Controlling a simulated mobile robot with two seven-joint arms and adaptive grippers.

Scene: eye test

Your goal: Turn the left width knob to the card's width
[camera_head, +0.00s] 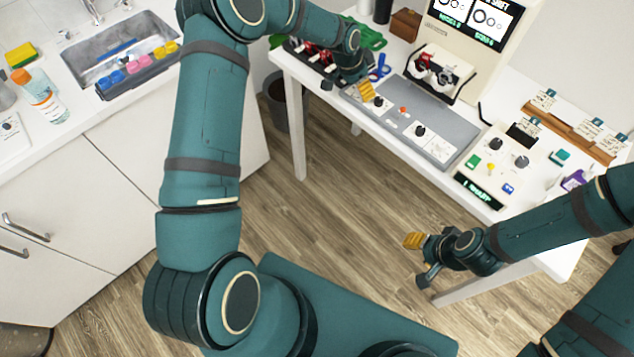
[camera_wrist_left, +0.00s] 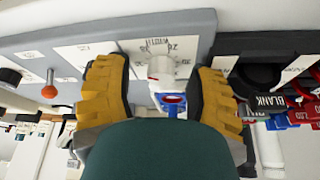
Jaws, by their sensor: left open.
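My left gripper (camera_head: 347,88) is over the left end of the grey panel (camera_head: 447,103). In the left wrist view its yellow fingers (camera_wrist_left: 162,98) are open, one on each side of the left knob (camera_wrist_left: 159,66). This knob is pale, has a red mark and sits on a white scale plate (camera_wrist_left: 185,47); I cannot tell if the fingers touch it. A dark knob (camera_head: 378,101) shows on the panel's left plate in the head view. My right gripper (camera_head: 418,260) is open and empty, low in front of the table. Small white cards (camera_head: 545,98) stand on the wooden rack; their writing is unreadable.
On the panel are a red-topped lever (camera_head: 403,110) and another dark knob (camera_head: 420,130). Behind stand a trial frame (camera_head: 437,73) and a screen device (camera_head: 475,30). A blue-handled object (camera_head: 380,67) lies close to my left gripper. A white control box (camera_head: 500,160) is at right.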

